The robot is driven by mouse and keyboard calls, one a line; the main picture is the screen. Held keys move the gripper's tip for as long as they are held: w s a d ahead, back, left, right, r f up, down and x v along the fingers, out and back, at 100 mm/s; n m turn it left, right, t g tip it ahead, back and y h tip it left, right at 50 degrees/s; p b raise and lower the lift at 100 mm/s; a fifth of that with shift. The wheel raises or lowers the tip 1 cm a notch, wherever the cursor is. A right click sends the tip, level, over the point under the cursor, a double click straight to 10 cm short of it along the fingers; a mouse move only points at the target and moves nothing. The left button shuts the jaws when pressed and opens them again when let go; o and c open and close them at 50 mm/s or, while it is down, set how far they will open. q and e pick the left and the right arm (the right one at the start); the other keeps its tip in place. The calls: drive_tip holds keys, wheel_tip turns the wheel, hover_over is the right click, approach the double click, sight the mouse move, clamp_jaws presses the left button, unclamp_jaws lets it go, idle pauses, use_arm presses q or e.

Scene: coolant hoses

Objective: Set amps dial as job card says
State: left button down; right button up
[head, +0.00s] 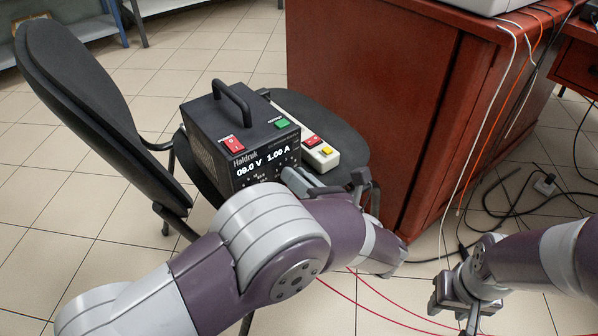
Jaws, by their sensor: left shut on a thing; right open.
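The black power supply (240,135) with a top handle sits on the chair seat. Its display (262,164) shows a volts figure, hard to read exactly, and 1.00 A. A red switch (233,144) and a green button (281,123) are on its top. My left gripper (290,180) is at the right part of the front panel, shut on what appears to be the amps dial; my arm hides the dial and much of the lower panel. My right gripper (457,305) is open and empty at the lower right, away from the supply. I see no job card.
A red-brown cabinet (372,95) stands close behind. Cables (515,205) hang and lie at right; red leads (375,312) run below.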

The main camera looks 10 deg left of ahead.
use_arm(q)
drive_tip(key=m+p, duration=0.2)
drive_tip(key=m, duration=0.1)
drive_tip(key=m+p, duration=0.1)
drive_tip(key=shift+r+m+p, duration=0.25)
drive_tip(key=shift+m+p, duration=0.05)
drive_tip(key=shift+p, duration=0.1)
drive_tip(key=m+p, duration=0.9)
drive_tip(key=m, duration=0.1)
drive_tip(key=shift+t, duration=0.4)
drive_tip(key=m+p, duration=0.5)
drive_tip(key=m, duration=0.1)
drive_tip(key=shift+s+h, duration=0.1)
drive_tip(key=shift+h, duration=0.2)
drive_tip(key=shift+f+m+p, duration=0.15)
drive_tip(key=shift+m+p, duration=1.2)
drive_tip(key=shift+m, duration=0.75)
drive_tip(key=c, duration=1)
unclamp_jaws()
